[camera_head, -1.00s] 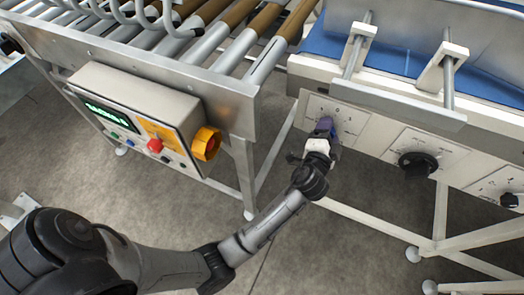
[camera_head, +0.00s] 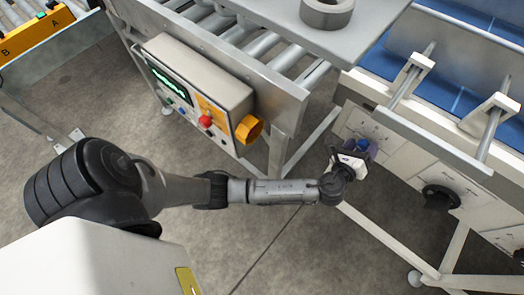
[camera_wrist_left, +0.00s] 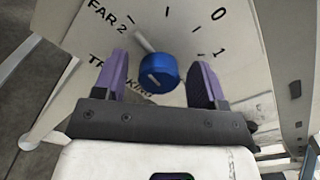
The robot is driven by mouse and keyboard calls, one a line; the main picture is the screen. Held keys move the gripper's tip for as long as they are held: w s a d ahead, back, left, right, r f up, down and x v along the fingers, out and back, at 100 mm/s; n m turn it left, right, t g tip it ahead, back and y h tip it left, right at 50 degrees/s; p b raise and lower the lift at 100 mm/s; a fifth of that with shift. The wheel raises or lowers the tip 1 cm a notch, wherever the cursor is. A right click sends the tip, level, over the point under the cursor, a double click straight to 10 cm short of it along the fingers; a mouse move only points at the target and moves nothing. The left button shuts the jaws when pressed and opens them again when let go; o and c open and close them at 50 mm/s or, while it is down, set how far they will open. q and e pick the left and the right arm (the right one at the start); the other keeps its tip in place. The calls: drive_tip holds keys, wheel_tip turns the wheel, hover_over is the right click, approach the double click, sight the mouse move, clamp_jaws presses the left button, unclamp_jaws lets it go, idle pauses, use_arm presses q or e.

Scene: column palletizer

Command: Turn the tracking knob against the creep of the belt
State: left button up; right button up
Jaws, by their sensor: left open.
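The tracking knob is a small blue knob (camera_wrist_left: 150,73) on a pale dial plate (camera_wrist_left: 235,55) with tick marks, "FAR 2", "0", "1" and a partly covered "TRACKING" label. A light line shows on the knob's face. In the head view the knob (camera_head: 362,145) sits on the front panel of the blue-belted conveyor. My left gripper (camera_wrist_left: 160,62) is open, with one purple finger on each side of the knob and a visible gap to both. In the head view this gripper (camera_head: 349,158) is at the panel and partly covers the dial. My right gripper is not in view.
A black knob (camera_head: 440,197) is further right on the panel. A control box (camera_head: 200,75) with a red button and yellow knob hangs on the roller conveyor at left. A grey ring (camera_head: 326,12) lies on a metal plate. Bare floor lies below.

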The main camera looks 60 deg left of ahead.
use_arm(q)
drive_tip(key=p+v, duration=0.2)
drive_tip(key=v, duration=1.1)
drive_tip(key=s+a+f+n+g+h+p, duration=0.1)
drive_tip(key=s+a+n+g+h, duration=0.2)
drive_tip(key=s+n+g, duration=0.3)
drive_tip(key=s+a+f+n+g+h+p, duration=0.1)
drive_tip(key=s+a+n+g+h, duration=0.2)
drive_tip(key=s+n, duration=0.9)
drive_tip(key=a+n+g, duration=0.3)
drive_tip(key=n, duration=0.1)
drive_tip(key=shift+s+f+p, duration=0.2)
drive_tip(key=shift+s+p, duration=0.15)
drive_tip(key=shift+p, duration=0.05)
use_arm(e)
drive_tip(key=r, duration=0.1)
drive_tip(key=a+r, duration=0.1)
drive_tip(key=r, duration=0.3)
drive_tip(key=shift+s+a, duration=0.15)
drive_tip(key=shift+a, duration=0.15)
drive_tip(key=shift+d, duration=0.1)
